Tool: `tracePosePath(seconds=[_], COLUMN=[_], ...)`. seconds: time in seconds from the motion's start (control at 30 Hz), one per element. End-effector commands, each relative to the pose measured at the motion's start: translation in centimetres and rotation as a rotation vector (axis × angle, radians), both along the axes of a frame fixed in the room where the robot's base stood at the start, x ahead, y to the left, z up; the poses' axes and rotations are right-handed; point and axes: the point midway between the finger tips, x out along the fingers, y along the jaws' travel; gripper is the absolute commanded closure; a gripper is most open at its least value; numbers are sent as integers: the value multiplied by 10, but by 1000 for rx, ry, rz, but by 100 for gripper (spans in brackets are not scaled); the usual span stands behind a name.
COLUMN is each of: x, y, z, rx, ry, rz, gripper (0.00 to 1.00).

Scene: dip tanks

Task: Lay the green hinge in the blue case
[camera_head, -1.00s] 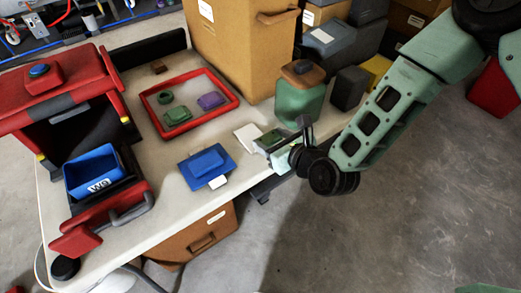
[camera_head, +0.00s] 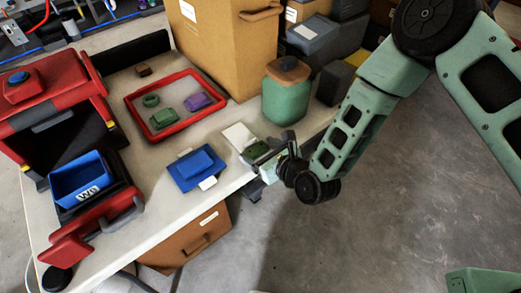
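My gripper (camera_head: 276,151) is at the table's front right edge. It appears shut on a small dark green piece, which looks like the green hinge (camera_head: 256,150); the fingers partly hide it. A flat blue piece with a raised middle (camera_head: 197,166) and a white tag lies on the table, left of my gripper and apart from it. A deeper, open blue bin (camera_head: 82,180) with a white label sits at the front of the red unit. I cannot tell for sure which of these is the blue case.
A red-rimmed tray (camera_head: 138,116) holds a green ring (camera_head: 151,100), a green block (camera_head: 164,118) and a purple piece (camera_head: 198,101). A white card (camera_head: 239,137) lies beside my gripper. A green jar (camera_head: 285,97) and large tan box (camera_head: 228,45) stand behind. The red unit (camera_head: 45,95) stands left.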

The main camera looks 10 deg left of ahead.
Motion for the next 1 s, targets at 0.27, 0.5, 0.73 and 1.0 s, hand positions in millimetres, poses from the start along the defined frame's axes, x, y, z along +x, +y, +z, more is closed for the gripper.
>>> tracePosePath(seconds=[0.27, 0.5, 0.73, 1.0], x=[0, -18, -48, -69], y=[0, -22, -57, -81], z=[3, 13, 32, 47], rx=[0, 0, 0, 0], ry=[-1, 4, 4, 2], rz=[1, -2, 0, -1], gripper=[20, 20, 20, 20])
